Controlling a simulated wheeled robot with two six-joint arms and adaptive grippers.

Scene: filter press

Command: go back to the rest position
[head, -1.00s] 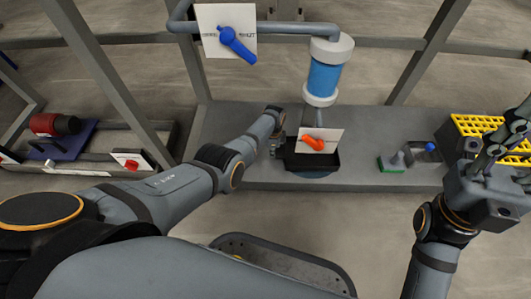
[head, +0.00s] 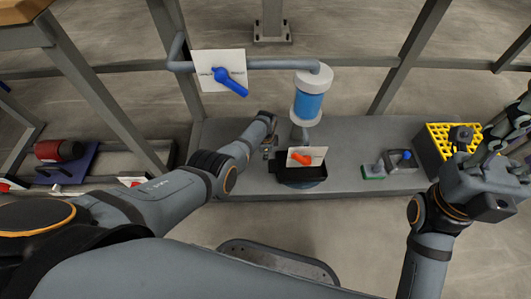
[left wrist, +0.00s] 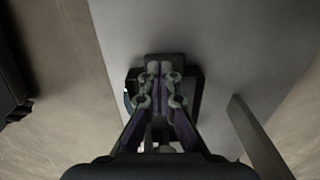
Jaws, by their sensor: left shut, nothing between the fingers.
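My left gripper (head: 269,150) is at the end of the arm reaching over the grey bench, just left of the black tray (head: 288,178). In the left wrist view its two fingers (left wrist: 160,70) are together with nothing between them, above a dark object that they partly hide. My right gripper (head: 510,135) is at the right edge, in front of the yellow rack; its fingers are partly cut off and their state is unclear.
A red-orange handle (head: 302,159) on a white plate sits at the black tray, below a blue-and-white filter housing (head: 309,103). A blue valve handle (head: 231,83) is on a plate above. A yellow rack (head: 440,140) stands right. Grey frame posts (head: 410,55) rise behind the bench.

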